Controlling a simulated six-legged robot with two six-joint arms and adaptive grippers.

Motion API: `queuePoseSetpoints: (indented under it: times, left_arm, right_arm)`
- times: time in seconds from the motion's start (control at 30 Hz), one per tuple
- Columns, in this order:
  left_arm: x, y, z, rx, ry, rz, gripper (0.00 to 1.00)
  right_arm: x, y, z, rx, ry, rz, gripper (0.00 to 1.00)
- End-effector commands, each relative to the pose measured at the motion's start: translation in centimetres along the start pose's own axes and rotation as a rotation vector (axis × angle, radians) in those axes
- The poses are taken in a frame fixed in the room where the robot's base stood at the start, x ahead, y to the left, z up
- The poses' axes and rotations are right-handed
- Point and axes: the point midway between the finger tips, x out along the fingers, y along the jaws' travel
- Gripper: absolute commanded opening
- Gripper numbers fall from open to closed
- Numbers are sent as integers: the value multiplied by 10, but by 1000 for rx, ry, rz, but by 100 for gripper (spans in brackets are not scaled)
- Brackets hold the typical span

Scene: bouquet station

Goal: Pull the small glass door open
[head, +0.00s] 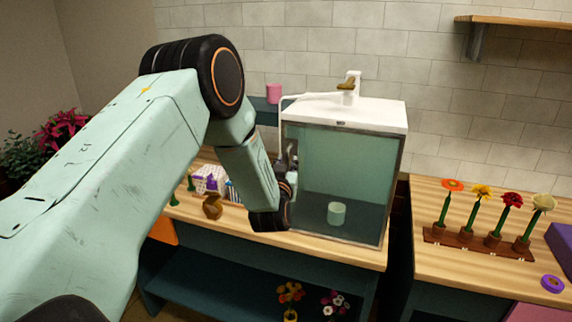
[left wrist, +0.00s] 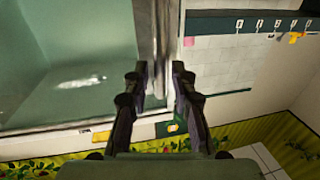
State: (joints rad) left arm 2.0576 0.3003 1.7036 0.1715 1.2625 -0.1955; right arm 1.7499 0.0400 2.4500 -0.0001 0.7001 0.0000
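The small glass door (head: 345,175) is the grey-framed front of a white-topped cabinet in the head view; it looks shut. A pale green cup (head: 337,213) stands behind the glass. My left gripper (head: 287,178) is at the door's left edge, partly hidden by my own arm. In the left wrist view, the two dark fingers (left wrist: 159,72) stand apart, with a slim upright bar (left wrist: 161,40) at the door's edge lined up between them. I cannot tell whether they touch it. The glass (left wrist: 65,60) fills the left of that view. My right gripper is not visible.
A brown vase (head: 212,206) and small items stand left of the cabinet on the wooden counter. A rack of potted flowers (head: 480,243) stands on the right counter. A gap separates the counters.

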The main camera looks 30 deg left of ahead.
Motion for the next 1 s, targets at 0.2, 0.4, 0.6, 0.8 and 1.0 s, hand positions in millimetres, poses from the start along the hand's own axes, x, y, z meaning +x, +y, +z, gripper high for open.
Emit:
queuePoseSetpoints:
  times: [0.2,0.4,0.6,0.8,1.0]
  left_arm:
    - [0,0,0,0,0,0,4]
    - [0,0,0,0,1,0,0]
    - [0,0,0,0,0,-1,0]
    - [0,0,0,0,0,1,0]
    - [0,0,0,0,0,-2,0]
  right_arm:
    - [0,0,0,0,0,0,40]
    - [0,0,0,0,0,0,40]
    - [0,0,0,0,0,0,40]
    - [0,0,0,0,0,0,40]
    - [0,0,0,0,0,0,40]
